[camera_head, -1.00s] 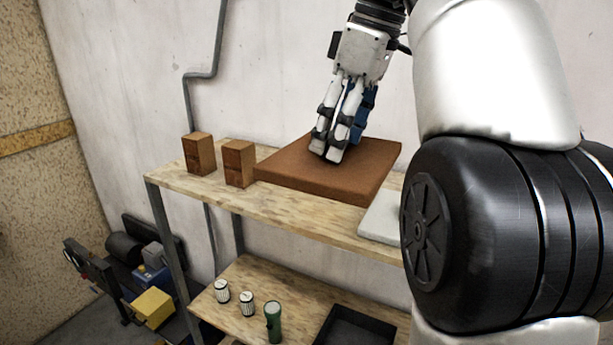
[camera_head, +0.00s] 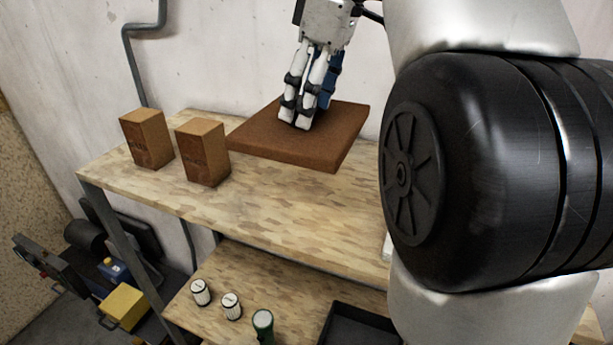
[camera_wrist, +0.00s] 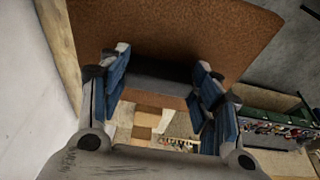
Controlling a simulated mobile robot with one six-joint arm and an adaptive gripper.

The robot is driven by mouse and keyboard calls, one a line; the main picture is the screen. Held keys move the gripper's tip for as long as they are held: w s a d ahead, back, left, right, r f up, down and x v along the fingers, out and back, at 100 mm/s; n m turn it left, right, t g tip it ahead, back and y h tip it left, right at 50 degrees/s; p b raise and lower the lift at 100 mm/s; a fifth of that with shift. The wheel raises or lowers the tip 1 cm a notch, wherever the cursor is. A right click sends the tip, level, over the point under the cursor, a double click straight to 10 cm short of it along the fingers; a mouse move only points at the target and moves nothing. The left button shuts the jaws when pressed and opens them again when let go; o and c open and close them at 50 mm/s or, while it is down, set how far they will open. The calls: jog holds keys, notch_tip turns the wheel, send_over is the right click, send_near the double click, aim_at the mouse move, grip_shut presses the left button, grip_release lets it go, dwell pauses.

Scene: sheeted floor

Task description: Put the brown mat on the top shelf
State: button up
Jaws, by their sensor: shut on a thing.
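The brown mat (camera_head: 300,135) is a thick flat square slab over the back part of the top shelf (camera_head: 255,210) in the head view. It lies roughly level; I cannot tell whether it touches the boards. My gripper (camera_head: 302,118) points down at the mat's upper side, its fingers shut on it; the grip itself is partly hidden. In the wrist view, the mat (camera_wrist: 170,35) fills the top, and my blue-padded fingers (camera_wrist: 160,95) stand apart below it with a grey bar between them.
Two brown wooden blocks (camera_head: 147,138) (camera_head: 203,152) stand on the top shelf left of the mat. The lower shelf holds small cans (camera_head: 201,292), a green cylinder (camera_head: 263,325) and a black tray (camera_head: 355,328). The wall is close behind. The top shelf's front middle is clear.

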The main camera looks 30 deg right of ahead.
aim_at(324, 119)
jog(key=shift+w+d+f+b, duration=0.15)
jog(key=shift+f+b, duration=0.2)
jog(key=shift+f, duration=1.95)
jog(key=shift+w+a+f+b, duration=0.1)
jog(key=shift+w+f+b, duration=0.15)
jog(key=shift+f, duration=2.1)
jog(key=shift+w+d+f+b, duration=0.1)
jog(key=shift+f+b, duration=0.3)
jog(key=shift+f, duration=1.9)
jog(key=shift+w+f, duration=0.1)
jog(key=shift+f, duration=0.1)
jog(key=o, duration=1.1)
jog(key=shift+o, duration=0.2)
jog(key=shift+r, duration=0.1)
jog(key=p+v, duration=0.1)
jog(key=v, duration=1.1)
jog(key=shift+r, duration=0.1)
